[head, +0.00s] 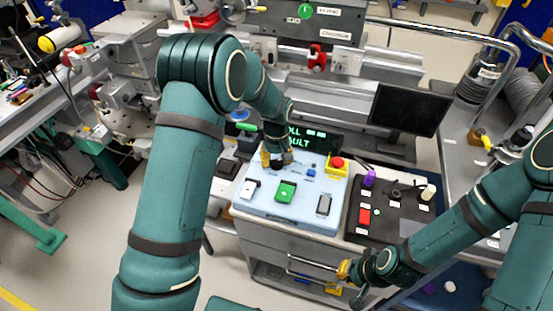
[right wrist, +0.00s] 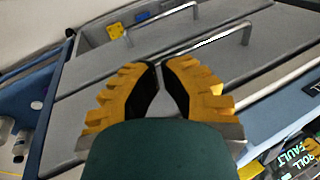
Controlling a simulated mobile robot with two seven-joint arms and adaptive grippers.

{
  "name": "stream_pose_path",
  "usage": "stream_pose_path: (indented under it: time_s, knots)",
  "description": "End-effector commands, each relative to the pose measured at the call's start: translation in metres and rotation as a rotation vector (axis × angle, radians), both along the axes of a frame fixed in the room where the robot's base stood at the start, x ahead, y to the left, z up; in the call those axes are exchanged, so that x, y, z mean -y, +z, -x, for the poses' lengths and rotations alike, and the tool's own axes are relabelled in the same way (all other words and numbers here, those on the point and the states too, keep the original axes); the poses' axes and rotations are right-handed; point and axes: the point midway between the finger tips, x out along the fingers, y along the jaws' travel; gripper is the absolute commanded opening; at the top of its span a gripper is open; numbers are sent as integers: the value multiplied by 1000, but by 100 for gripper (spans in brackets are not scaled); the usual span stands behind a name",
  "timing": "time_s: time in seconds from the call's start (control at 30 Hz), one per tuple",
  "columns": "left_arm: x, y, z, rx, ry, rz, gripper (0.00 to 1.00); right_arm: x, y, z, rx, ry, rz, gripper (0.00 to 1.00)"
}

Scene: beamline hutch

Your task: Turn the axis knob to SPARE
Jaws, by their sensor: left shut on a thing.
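The light blue control panel (head: 262,204) lies on the bench in the middle of the head view. My left gripper (head: 277,161) points down at its upper left part, below the lit display, and is shut on a small part there. That part, which I take to be the axis knob, is hidden by the fingers, so its pointer and the SPARE mark cannot be read. My right gripper (head: 344,271) is in front of the bench drawers, away from the panel. In the right wrist view its yellow fingers (right wrist: 162,66) are together at the tips with nothing between them.
A black panel (head: 393,220) with a purple knob (head: 369,178) lies to the right. Drawer handles (right wrist: 222,36) stick out near my right gripper.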

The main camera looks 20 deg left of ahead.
Motion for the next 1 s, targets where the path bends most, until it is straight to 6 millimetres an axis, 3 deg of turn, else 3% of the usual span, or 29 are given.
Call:
stream_pose_path:
  time_s: [1.0]
  knots:
    - [1,0,0,-1,-640,0,12,0,6,1,-3,1,0,0]
